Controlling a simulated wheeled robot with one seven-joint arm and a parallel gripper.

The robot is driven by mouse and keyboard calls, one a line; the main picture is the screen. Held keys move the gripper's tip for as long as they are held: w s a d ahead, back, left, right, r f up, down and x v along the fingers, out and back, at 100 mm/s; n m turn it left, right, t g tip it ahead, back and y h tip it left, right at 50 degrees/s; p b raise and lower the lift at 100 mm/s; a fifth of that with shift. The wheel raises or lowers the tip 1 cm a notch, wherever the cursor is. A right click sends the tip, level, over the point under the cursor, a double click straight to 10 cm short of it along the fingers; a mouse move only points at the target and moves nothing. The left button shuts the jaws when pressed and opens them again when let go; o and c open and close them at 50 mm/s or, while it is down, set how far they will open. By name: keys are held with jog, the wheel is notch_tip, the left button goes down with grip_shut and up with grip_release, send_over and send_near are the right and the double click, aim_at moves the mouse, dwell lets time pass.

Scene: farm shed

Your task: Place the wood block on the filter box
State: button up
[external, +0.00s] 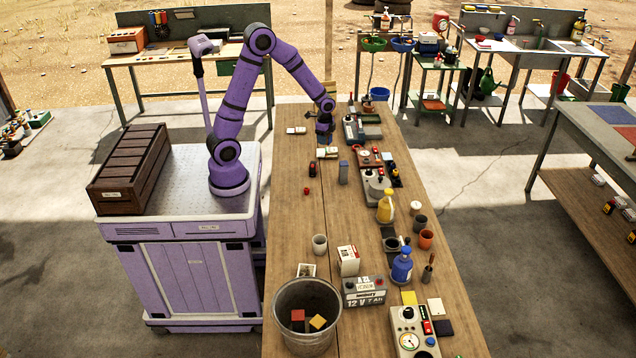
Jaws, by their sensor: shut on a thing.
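My gripper (325,141) is at the far part of the long wooden table, pointing down. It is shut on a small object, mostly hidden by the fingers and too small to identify. A pale, yellowish flat item (328,153) shows just below it; I cannot tell whether they touch. I cannot pick out the wood block for certain. A white carton with red print (348,261), which looks like the filter box, stands upright near the front, behind the battery and far from my gripper.
A metal bucket (284,312) holding coloured blocks, a battery (364,291), a grey cup (320,244) and a blue bottle (401,265) surround the carton. Gauges, a yellow bottle (385,207) and pots line the right side. The table's left middle is mostly clear.

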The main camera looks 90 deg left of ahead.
jog(key=w+d+m, duration=0.3)
jog(key=d+m, duration=0.3)
jog(key=d, duration=2.1)
jog(key=s+d+m, duration=0.3)
jog(key=s+d, duration=0.3)
jog(key=d, duration=0.5)
jog(key=s+d+m, duration=0.3)
jog(key=s+d, duration=0.3)
jog(key=d, duration=0.6)
send_over(349, 252)
notch_tip(349, 252, down, 6)
jog(key=shift+s+f, duration=0.15)
jog(key=shift+f, duration=1.85)
jog(key=shift+f, duration=0.15)
jog(key=o, duration=0.9)
